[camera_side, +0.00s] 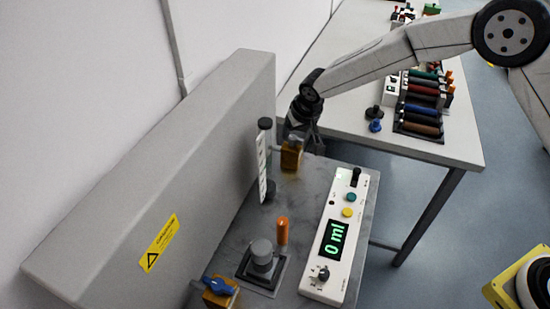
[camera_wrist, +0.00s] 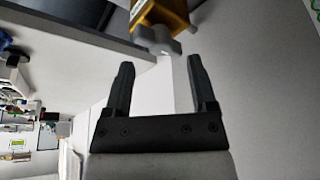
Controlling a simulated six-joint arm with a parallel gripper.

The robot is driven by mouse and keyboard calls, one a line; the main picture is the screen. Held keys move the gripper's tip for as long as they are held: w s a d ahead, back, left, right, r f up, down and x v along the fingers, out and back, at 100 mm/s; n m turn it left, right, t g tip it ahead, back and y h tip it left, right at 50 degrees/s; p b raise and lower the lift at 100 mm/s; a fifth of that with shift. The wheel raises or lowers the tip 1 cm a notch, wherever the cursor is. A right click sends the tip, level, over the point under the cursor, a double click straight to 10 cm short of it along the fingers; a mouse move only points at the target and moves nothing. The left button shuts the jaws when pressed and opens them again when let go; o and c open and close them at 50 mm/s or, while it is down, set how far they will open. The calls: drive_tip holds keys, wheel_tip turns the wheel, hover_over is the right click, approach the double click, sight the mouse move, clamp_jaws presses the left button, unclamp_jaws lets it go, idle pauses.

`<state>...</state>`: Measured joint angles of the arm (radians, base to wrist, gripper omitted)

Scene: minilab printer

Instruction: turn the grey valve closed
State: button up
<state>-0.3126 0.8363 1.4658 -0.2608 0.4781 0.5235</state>
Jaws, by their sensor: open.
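The grey valve handle (camera_wrist: 163,43) sits on an amber valve block (camera_wrist: 160,13) at the top of the wrist view. In the side view the amber block (camera_side: 291,158) stands at the far end of the grey bench; its handle is hard to make out beside my gripper. My gripper (camera_wrist: 159,68) is open and empty. Its two dark fingers point toward the handle, which shows just beyond the tips and between them in the picture. I see no contact. In the side view my gripper (camera_side: 308,140) is right by the block, partly hidden.
A white panel (camera_side: 335,235) reading 0 ml lies to the right. A blue valve (camera_side: 220,284), an orange-capped post (camera_side: 282,230) and a grey knob (camera_side: 262,253) are nearer. A grey wall (camera_side: 170,180) borders the left.

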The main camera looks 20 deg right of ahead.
sight(294, 138)
drive_tip(key=shift+x, duration=2)
clamp_jaws()
